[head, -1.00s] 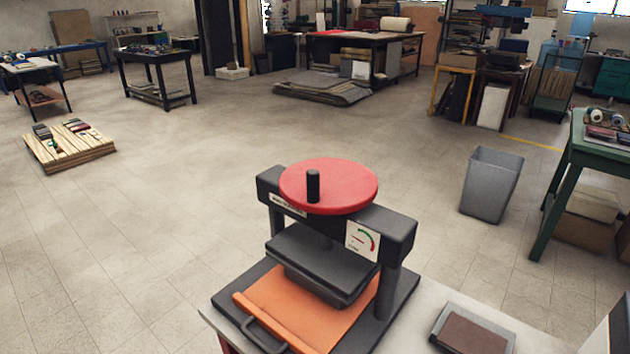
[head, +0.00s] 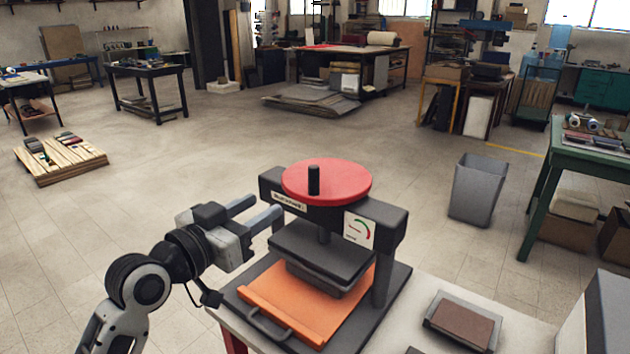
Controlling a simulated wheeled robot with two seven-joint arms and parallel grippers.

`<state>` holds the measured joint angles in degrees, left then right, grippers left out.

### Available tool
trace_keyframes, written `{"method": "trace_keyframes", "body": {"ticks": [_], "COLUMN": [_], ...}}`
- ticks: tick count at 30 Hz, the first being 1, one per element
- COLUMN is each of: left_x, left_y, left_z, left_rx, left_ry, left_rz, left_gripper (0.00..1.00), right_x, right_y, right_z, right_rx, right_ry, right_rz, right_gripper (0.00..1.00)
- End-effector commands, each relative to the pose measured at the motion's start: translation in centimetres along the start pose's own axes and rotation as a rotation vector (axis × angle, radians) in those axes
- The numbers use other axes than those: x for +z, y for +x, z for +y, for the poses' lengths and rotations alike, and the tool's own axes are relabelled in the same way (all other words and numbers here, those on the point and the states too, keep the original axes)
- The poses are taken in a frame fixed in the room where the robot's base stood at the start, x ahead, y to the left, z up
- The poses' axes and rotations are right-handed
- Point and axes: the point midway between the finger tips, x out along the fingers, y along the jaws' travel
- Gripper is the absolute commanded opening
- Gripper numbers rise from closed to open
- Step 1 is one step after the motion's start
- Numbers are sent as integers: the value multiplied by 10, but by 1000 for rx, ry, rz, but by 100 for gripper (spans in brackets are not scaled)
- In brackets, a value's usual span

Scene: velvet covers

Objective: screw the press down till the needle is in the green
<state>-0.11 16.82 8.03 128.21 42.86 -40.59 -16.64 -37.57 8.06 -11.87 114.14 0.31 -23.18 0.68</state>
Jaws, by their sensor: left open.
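The black press (head: 392,232) stands on the near table with its red handwheel (head: 340,180) on top. A short black knob (head: 314,180) stands up from the wheel. A white gauge (head: 359,231) with a red and a green arc is on the front of the crossbeam; its needle is too small to read surely, but seems to lie left of the green. A dark platen (head: 322,251) hangs above the orange tray (head: 300,310). My left gripper (head: 252,208) is open and empty, left of the press, its fingers pointing toward the crossbeam's left end, below the wheel. My right gripper is out of view.
A grey tray with a brown block (head: 462,325) lies on the table (head: 520,335) right of the press. A grey bin (head: 476,190) stands on the floor behind, and a green workbench (head: 590,160) is at the right.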

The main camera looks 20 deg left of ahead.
Motion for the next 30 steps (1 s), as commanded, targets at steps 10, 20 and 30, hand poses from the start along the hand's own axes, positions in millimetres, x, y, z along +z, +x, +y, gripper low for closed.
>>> {"method": "trace_keyframes", "body": {"ticks": [10,20,30], "left_x": [-6,-4,-2], "left_y": [53,123,157], "left_z": [0,0,0], "left_rx": [3,1,1], "left_ry": [-6,-5,-1], "left_rz": [5,2,2], "left_gripper": [41,41,41], "right_x": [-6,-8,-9], "right_y": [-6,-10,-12], "right_z": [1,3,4], "right_rx": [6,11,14], "right_ry": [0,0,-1], "right_rz": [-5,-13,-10], "right_gripper": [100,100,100]}}
